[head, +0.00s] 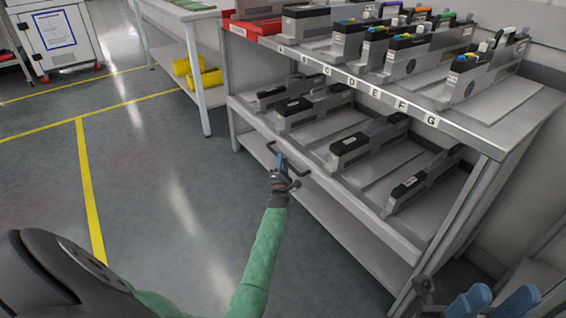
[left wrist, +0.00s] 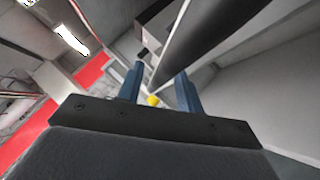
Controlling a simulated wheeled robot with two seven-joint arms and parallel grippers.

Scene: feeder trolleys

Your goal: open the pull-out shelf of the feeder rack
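The feeder rack is a grey metal rack with a middle pull-out shelf (head: 318,158) that carries several feeders. A dark bar handle (head: 299,174) sticks out from the shelf's front edge. My left gripper (head: 279,160) is at this handle. In the left wrist view, its two blue fingers (left wrist: 160,87) stand apart, and a dark bar (left wrist: 205,40), which looks like the handle, runs between them. Small gaps seem to show beside the bar; firm contact cannot be made out. My right gripper (head: 497,300) is at the bottom right, its blue fingers apart and empty.
The rack's top (head: 400,97) holds more feeders above labels up to G, with a red tray (head: 252,30) at its left. A white table (head: 200,62) with yellow bins (head: 198,78) stands behind. The grey floor (head: 150,175) left of the rack is clear.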

